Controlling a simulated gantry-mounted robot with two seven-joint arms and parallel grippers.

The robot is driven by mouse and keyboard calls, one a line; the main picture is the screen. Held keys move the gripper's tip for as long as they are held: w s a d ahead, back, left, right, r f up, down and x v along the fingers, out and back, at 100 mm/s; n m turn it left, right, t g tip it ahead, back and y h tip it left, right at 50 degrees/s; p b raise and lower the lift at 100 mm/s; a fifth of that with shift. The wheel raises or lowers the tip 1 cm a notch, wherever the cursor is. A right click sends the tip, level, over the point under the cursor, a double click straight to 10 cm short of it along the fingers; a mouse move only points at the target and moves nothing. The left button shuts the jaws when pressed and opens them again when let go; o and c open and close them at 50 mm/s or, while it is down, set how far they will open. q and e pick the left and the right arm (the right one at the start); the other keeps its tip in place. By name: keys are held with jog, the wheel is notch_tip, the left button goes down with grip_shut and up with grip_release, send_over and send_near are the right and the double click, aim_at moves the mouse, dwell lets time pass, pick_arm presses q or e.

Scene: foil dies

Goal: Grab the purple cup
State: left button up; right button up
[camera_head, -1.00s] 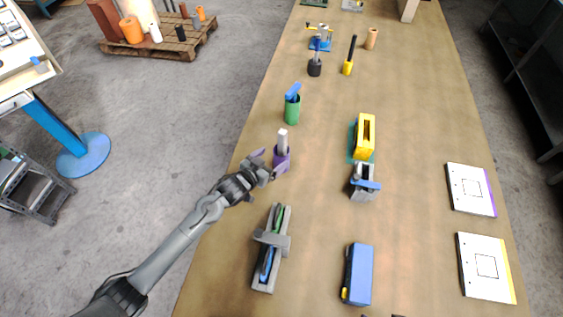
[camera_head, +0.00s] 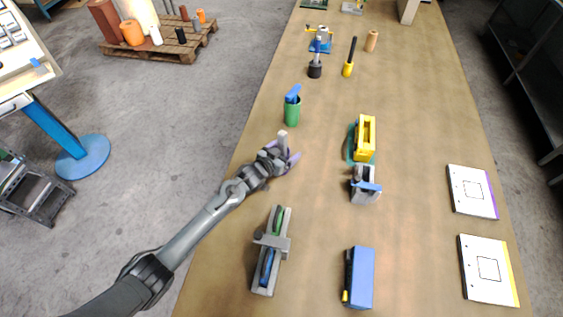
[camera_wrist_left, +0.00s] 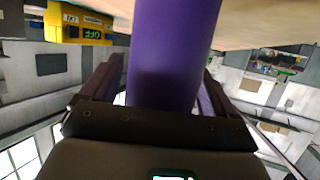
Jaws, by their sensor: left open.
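The purple cup (camera_wrist_left: 170,50) fills the middle of the left wrist view, between the two fingers of my left gripper (camera_wrist_left: 158,90). In the head view, my left gripper (camera_head: 284,160) is at the cup near the table's left edge. The gripper is open around the cup, with a finger on each side. A grey-white block-like item (camera_head: 283,138) sticks up from the cup. The gripper hides most of the cup in the head view. My right gripper is not in view.
A green cup (camera_head: 292,112) with a blue item stands just behind. A grey holder (camera_head: 265,268) with green and blue items lies in front. A yellow device (camera_head: 365,138), grey-blue device (camera_head: 364,185) and blue box (camera_head: 360,277) stand to the right. The table (camera_head: 320,215) is clear between.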

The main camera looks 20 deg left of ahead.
pick_arm(q)
jog(key=shift+c, duration=0.2)
jog(key=c, duration=1)
jog(key=shift+r, duration=0.1)
jog(key=shift+c, duration=0.3)
jog(key=shift+r, duration=0.2)
